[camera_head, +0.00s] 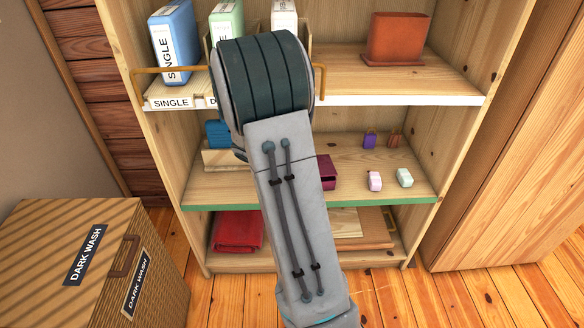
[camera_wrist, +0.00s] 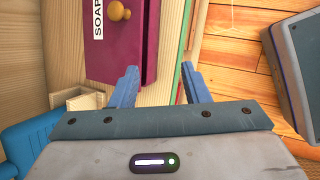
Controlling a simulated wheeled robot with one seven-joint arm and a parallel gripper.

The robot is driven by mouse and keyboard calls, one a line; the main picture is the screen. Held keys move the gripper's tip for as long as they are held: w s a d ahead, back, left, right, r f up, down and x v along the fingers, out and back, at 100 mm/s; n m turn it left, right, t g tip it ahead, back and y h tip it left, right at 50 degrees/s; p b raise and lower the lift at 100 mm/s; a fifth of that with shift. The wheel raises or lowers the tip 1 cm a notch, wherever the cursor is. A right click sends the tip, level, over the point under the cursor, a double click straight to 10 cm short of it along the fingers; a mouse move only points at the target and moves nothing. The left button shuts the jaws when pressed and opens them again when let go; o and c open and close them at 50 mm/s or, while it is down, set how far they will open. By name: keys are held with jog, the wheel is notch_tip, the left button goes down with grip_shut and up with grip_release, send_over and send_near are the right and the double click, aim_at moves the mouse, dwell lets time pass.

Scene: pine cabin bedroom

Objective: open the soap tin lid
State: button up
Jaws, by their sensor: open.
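The soap tin (camera_wrist: 125,65) is a magenta box with a white label reading "SOAP" and a round wooden knob (camera_wrist: 119,11) on its lid. It fills the upper middle-left of the wrist view, and the lid looks closed. In the head view a small part of the magenta tin (camera_head: 327,172) shows on the middle shelf, mostly hidden behind my arm. My gripper (camera_wrist: 160,88) is open, with its two blue-grey fingers apart. The left fingertip is close to the tin's near side; whether it touches I cannot tell. Nothing is between the fingers. My gripper is hidden in the head view.
The middle shelf (camera_head: 355,197) also holds a blue object (camera_head: 217,133), a purple padlock-like item (camera_head: 370,140) and small pastel blocks (camera_head: 404,178). The upper shelf (camera_head: 400,98) lies above. A "DARK WASH" box (camera_head: 60,225) stands on the floor at left.

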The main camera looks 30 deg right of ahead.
jog(key=shift+s+a, duration=0.25)
jog(key=shift+a, duration=0.45)
jog(key=shift+s+a, duration=0.2)
jog(key=shift+a, duration=0.5)
